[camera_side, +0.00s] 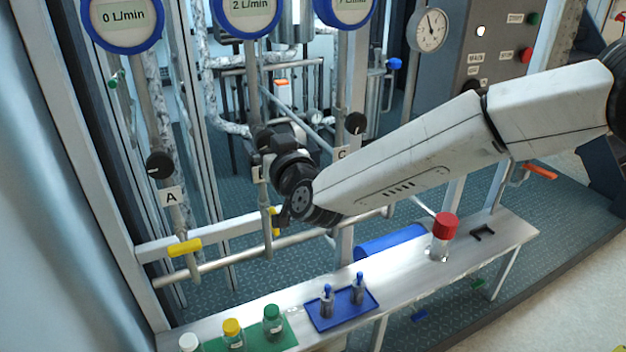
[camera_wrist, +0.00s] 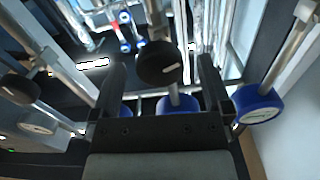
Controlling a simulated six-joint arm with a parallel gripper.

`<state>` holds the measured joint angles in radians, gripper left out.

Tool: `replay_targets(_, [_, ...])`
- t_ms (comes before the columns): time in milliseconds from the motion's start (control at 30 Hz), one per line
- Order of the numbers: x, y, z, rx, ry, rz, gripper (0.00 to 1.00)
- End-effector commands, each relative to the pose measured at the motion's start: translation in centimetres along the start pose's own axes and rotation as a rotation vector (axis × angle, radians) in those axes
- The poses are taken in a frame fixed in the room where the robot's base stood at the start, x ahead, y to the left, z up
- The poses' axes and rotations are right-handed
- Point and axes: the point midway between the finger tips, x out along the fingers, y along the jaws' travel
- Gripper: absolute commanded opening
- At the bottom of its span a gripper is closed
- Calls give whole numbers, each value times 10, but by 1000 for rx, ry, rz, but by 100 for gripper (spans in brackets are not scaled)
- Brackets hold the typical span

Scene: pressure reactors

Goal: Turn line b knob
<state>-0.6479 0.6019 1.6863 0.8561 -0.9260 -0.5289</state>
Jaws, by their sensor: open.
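The line B knob (camera_wrist: 162,66) is round and dark with a short white mark on its face. In the wrist view it sits between the two fingers of my gripper (camera_wrist: 162,80), with a visible gap on each side. My gripper is open and holds nothing. In the side view my gripper (camera_side: 262,138) is at the middle pipe, below the B flow meter (camera_side: 248,8) reading 2 L/min. There it hides the line B knob and most of the B label.
The line A knob (camera_side: 159,165) is to the left and the line C knob (camera_side: 355,123) to the right. A bench below bears a blue tray (camera_side: 325,322), a green mat (camera_side: 287,340) with bottles and a red-capped bottle (camera_side: 443,237). Pipes and frame posts stand close around.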

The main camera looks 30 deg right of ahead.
Motion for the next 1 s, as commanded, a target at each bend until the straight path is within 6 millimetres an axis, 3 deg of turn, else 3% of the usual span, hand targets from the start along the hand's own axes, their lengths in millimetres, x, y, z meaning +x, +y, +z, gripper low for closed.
replay_targets(300, [28,0,0,-1,0,0,99])
replay_targets(767, [35,0,0,-1,0,-1,99])
replay_targets(1000, [34,0,0,-1,0,0,23])
